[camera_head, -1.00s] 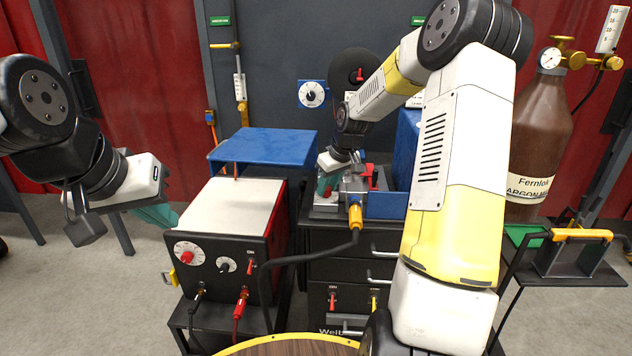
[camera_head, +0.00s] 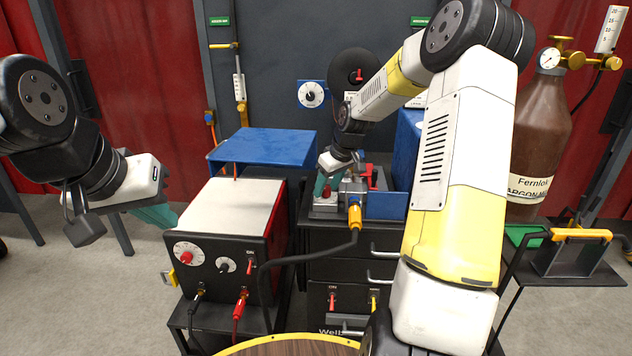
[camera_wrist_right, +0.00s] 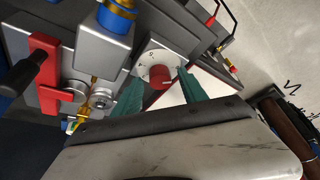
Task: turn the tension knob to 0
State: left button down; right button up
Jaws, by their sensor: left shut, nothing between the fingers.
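The tension knob (camera_wrist_right: 160,77) is red and sits on a round white dial (camera_wrist_right: 150,62) on the grey wire-feed unit. A "0" mark shows near the dial's upper edge; where the knob points is hard to read. The knob is small in the head view (camera_head: 327,191). My right gripper (camera_wrist_right: 159,83) is open, with one teal finger on each side of the knob and visible gaps between. In the head view the right gripper (camera_head: 320,184) is beside the feed unit. My left gripper (camera_head: 158,216) is shut and empty in the air at the left.
Beside the knob are a red lever (camera_wrist_right: 45,75), metal rollers (camera_wrist_right: 95,98) and a blue-and-gold fitting (camera_wrist_right: 115,15). A welding power box (camera_head: 228,235) with its own red knob stands left. A brown argon cylinder (camera_head: 535,140) stands right. Grey floor is free at left.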

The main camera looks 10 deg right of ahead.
jog(key=v, duration=0.7)
jog(key=shift+s+r, duration=0.15)
jog(key=shift+r, duration=0.2)
jog(key=shift+d, duration=0.1)
